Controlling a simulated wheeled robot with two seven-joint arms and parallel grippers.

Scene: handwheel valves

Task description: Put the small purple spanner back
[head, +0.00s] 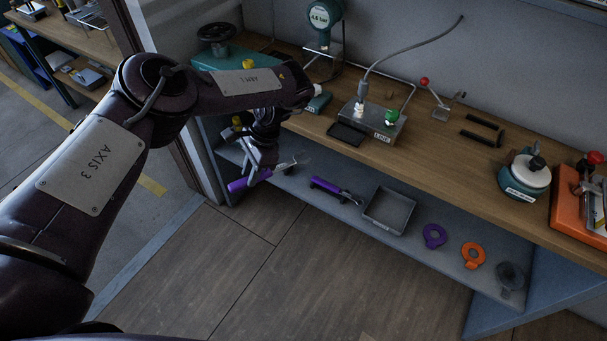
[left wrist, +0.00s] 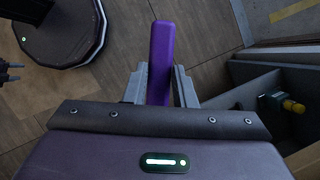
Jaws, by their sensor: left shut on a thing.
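My left gripper (head: 256,166) is shut on a purple-handled spanner (head: 238,185) in front of the lower shelf's left end. The spanner's silver head points right in the head view. In the left wrist view its purple handle (left wrist: 161,50) stands between the two grey fingers of my left gripper (left wrist: 160,88); its metal head is hidden there. A second purple-handled spanner (head: 326,186) lies on the lower shelf, to the right of the gripper. The pictures do not clearly show which spanner is smaller. My right gripper does not show in the head view.
The floor in front is clear.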

